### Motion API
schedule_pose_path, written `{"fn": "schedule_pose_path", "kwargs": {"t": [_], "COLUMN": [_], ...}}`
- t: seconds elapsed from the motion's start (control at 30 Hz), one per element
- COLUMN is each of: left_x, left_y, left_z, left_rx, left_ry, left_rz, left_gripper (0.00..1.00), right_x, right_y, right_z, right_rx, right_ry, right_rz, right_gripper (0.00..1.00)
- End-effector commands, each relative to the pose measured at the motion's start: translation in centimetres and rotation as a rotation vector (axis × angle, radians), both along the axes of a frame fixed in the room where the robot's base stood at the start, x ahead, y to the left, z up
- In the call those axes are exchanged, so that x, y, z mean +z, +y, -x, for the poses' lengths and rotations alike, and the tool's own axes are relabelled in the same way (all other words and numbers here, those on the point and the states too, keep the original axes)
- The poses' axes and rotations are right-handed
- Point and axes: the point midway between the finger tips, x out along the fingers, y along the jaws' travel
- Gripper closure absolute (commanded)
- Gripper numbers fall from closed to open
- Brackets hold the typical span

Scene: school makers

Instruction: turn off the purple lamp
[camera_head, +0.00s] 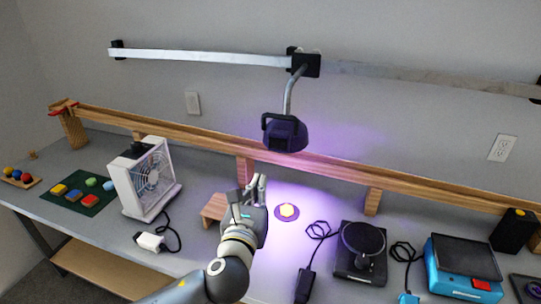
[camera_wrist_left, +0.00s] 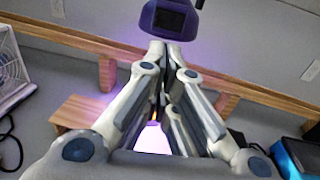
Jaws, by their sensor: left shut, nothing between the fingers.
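The purple lamp (camera_head: 285,133) hangs from a bent arm on a wall rail. It is lit and casts purple light on the wall and table. A dark handle loops over its top. In the left wrist view the lamp head (camera_wrist_left: 172,20) is at the top centre, beyond the fingertips. My left gripper (camera_head: 256,183) is shut and empty, below and left of the lamp in the head view, apart from it there. In the left wrist view the fingertips (camera_wrist_left: 168,50) reach up close to the lamp's underside; I cannot tell if they touch. My right gripper is not in view.
A yellow piece on a purple disc (camera_head: 287,211) lies in the lamp's light. A small wooden stool (camera_head: 214,208) stands left of my gripper, with a white fan (camera_head: 148,180) further left. A wooden rail (camera_head: 330,174) runs along the back. Black and blue devices (camera_head: 462,262) crowd the right.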

Motion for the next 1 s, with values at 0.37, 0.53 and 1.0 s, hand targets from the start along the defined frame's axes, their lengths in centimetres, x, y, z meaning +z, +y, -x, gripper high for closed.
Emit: {"fn": "schedule_pose_path", "kwargs": {"t": [0.37, 0.53, 1.0], "left_x": [0.3, 0.2, 0.1], "left_y": [-0.8, -1.3, -2.4], "left_z": [-4.3, -6.7, -12.4], "left_rx": [0.002, 0.001, 0.001], "left_ry": [0.000, 0.000, 0.001], "left_rz": [0.001, 0.001, 0.002], "left_gripper": [1.00, 1.00, 1.00], "right_x": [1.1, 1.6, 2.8], "right_y": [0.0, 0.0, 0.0], "right_z": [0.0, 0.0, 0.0], "right_rx": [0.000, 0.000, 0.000], "right_ry": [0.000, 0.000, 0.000], "right_rz": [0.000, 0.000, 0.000], "right_gripper": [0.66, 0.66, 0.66]}}
